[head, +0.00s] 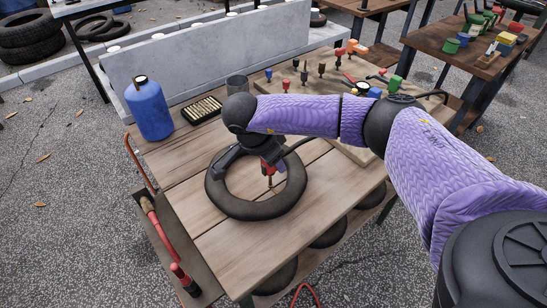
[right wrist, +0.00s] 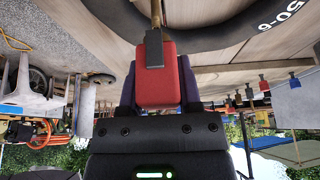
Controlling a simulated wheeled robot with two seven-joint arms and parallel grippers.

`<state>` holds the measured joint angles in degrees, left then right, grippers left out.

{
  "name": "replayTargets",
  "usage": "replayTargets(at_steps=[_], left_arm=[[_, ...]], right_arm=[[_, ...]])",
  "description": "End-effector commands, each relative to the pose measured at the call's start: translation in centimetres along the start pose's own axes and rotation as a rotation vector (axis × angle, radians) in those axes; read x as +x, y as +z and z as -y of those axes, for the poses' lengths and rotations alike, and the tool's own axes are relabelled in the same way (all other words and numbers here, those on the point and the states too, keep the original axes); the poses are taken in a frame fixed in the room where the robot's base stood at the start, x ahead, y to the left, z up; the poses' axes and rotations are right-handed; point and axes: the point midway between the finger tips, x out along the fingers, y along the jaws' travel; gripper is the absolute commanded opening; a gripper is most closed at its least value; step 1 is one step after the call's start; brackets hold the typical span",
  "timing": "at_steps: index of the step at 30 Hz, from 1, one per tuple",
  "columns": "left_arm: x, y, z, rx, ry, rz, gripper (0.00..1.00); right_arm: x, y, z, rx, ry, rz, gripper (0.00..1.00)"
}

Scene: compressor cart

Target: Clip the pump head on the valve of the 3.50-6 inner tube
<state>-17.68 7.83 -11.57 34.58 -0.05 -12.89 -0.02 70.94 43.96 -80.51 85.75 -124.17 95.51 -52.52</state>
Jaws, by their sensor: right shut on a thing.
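The black inner tube (head: 292,197) lies flat on the wooden table, and it also shows at the top of the right wrist view (right wrist: 222,42) with "50-6" readable. My right gripper (head: 268,163) is above the tube's ring, shut on the red pump head (right wrist: 157,82). The pump head has a grey lever (right wrist: 154,48) on its side. A thin brass stem (right wrist: 155,12) runs from the pump head's end down towards the tube. I cannot tell whether this stem is the valve or whether the head is clipped on it. My left gripper is not in view.
A blue bottle (head: 149,108) and a black tray of brass pieces (head: 202,110) stand behind the tube. A board (head: 350,128) with several coloured fittings is at the back right. The front planks are clear.

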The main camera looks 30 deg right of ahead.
Motion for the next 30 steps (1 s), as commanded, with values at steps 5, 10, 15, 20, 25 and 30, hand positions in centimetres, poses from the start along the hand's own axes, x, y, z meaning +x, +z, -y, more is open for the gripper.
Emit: replayTargets(at_steps=[5, 10, 15, 20, 25, 30], left_arm=[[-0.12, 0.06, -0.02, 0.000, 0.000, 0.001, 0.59], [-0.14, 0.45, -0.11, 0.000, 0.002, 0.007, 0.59], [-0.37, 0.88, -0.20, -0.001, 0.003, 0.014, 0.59], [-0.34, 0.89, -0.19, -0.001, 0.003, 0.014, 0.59], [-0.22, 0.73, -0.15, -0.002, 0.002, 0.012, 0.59], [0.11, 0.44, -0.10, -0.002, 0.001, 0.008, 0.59]], right_arm=[[-0.03, -0.01, 0.01, 0.000, 0.000, 0.000, 0.00], [-0.02, -0.01, 0.00, 0.000, 0.000, 0.000, 0.00], [-0.10, -0.04, 0.00, 0.000, 0.000, 0.000, 0.00], [-0.03, -0.01, 0.00, 0.000, 0.000, 0.000, 0.00], [0.11, 0.05, 0.00, 0.000, 0.000, 0.000, 0.00], [0.52, 0.22, 0.00, 0.000, 0.000, 0.000, 0.00]])
